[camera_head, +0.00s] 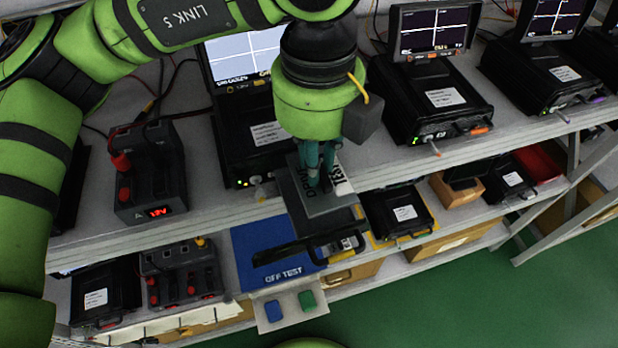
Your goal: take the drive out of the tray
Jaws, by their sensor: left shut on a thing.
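My left arm comes in from the upper left, and its gripper (320,184) points down at the middle of the picture. Its teal fingers are shut on the drive (325,204), a flat dark grey slab with a white printed label. The black tray (312,228) shows just below and behind the drive, over the front of the lower shelf. I cannot tell whether the drive still touches the tray. The fingertips and part of the label are partly hidden. My right gripper is out of view.
A blue OFF TEST mat (262,243) lies on the lower shelf. A small panel (290,306) with a blue and a green pad is below it. Black test units with screens (430,100) line the upper shelf. A 12V power supply (148,175) stands left. Green floor (430,300) is clear.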

